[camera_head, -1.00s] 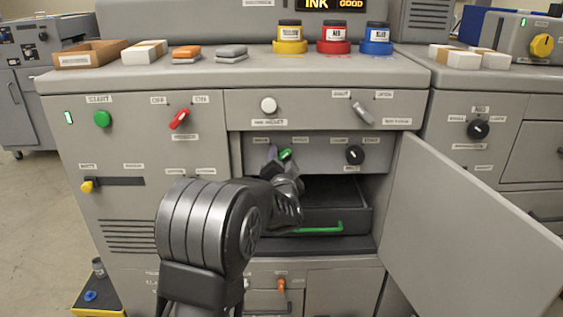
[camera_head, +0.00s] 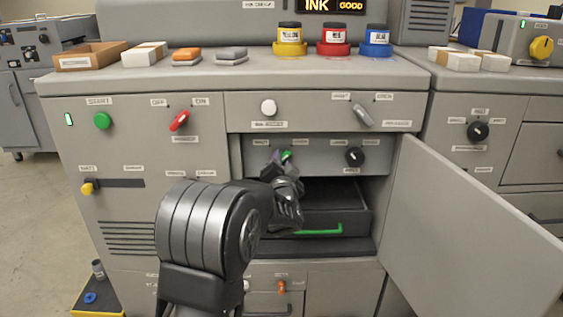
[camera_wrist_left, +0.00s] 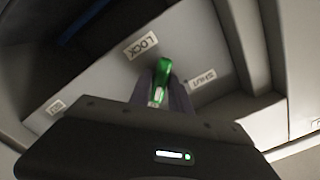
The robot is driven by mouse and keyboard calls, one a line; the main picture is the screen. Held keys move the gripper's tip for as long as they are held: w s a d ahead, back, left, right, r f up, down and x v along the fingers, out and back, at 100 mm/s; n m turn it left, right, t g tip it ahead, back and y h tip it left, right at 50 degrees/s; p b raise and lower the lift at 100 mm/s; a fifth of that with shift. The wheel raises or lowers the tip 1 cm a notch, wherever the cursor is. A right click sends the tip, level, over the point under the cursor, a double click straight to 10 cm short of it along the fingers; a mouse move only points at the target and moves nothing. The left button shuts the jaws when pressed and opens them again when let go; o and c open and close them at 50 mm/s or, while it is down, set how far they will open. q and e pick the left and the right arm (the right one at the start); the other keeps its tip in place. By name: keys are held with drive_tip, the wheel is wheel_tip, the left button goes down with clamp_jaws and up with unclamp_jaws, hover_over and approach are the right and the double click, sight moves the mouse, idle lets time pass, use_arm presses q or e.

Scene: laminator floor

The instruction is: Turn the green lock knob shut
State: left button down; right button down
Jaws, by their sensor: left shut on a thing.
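The green lock knob (camera_head: 287,156) sits on the recessed panel inside the open compartment of the grey machine. It also shows in the left wrist view (camera_wrist_left: 163,74), held between the two fingers, below a label reading LOCK (camera_wrist_left: 141,45). A second label, which seems to read SHUT (camera_wrist_left: 203,78), is to the knob's right there. My left gripper (camera_head: 278,161) reaches in and is shut on the knob; its fingers hide part of it. My right gripper is not in view.
The compartment door (camera_head: 470,220) stands open at the right. A drawer with a green handle (camera_head: 318,230) is below the knob panel. A black knob (camera_head: 354,156) is to the right on the same panel. Ink jars stand on top of the machine.

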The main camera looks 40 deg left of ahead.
use_arm(q)
drive_tip(key=shift+n, duration=0.5)
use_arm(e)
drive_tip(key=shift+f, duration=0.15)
use_arm(q)
drive_tip(key=shift+f+n+b, duration=0.15)
drive_tip(key=shift+n+b, duration=4.6)
drive_tip(key=shift+n, duration=3.75)
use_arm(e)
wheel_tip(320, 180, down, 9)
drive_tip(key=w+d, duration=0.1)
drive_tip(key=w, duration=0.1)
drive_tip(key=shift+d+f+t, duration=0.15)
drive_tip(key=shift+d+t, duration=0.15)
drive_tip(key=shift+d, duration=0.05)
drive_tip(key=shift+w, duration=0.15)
use_arm(q)
drive_tip(key=c, duration=1.2)
unclamp_jaws()
drive_tip(key=shift+s, duration=0.1)
